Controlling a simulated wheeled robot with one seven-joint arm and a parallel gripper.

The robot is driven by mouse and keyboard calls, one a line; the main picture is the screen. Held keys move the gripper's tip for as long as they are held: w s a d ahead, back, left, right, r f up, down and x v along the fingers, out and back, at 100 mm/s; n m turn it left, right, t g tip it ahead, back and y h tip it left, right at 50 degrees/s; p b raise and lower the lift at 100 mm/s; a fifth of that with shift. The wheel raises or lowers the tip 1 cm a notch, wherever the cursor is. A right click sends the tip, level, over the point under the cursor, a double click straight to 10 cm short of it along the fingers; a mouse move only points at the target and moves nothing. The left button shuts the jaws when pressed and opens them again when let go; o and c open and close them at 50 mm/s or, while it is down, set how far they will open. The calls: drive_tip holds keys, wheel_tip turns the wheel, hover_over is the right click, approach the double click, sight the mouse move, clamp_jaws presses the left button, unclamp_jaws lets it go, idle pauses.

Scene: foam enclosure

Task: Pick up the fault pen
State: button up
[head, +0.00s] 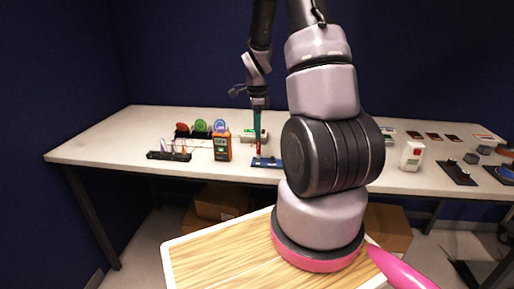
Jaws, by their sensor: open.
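A slim upright shape, teal above and red below, stands over a small blue base (266,162) near the table's front edge. It looks like the fault pen (258,140), but it is too small to be sure. My gripper (258,104) points down from above, right at the top of this shape. It is open. The fingertips are too small and dark to tell whether they are around the shape or touching it. My own forearm passes in front of the table just to the right and hides what lies behind it.
Left of the pen stand an orange meter (222,147), a black rack with coloured discs (182,131) and a black strip with wires (169,156). A pale box (250,136) is behind. A white device (411,155) stands right. The white table (95,150) is bare at far left.

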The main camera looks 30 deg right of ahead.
sight(259, 154)
drive_tip(key=shift+s+d+f, duration=0.1)
drive_tip(key=shift+d+f, duration=0.05)
drive_tip(key=shift+f, duration=1.35)
drive_tip(key=shift+s+d+f, duration=0.1)
drive_tip(key=shift+f, duration=1.4)
clamp_jaws()
